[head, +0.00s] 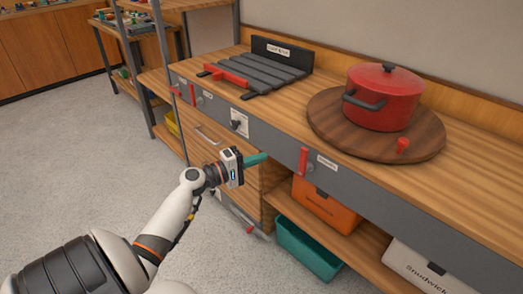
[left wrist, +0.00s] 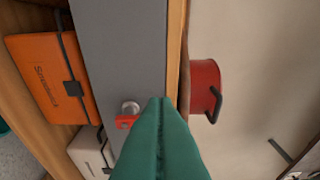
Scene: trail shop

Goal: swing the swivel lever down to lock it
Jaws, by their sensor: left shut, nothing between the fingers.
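A red lever (head: 304,160) stands roughly upright on the grey front panel (head: 262,136) of the counter, beside a small white label (head: 327,163) too small to read. In the left wrist view part of a red lever (left wrist: 122,122) shows by a silver round pivot (left wrist: 130,107), partly hidden behind my fingers. My left gripper (head: 266,157) has teal fingers, shut and empty, pointing toward the panel a little left of the lever. The closed fingers also show in the left wrist view (left wrist: 160,102). My right gripper is in neither view.
A red pot (head: 382,97) sits on a round wooden board (head: 330,130) with a red knob (head: 403,145). A black grill with a red handle (head: 226,75) is farther left. More red levers (head: 176,93) and a dial (head: 236,124) are along the panel. Below are orange (head: 325,205) and teal (head: 307,250) bins.

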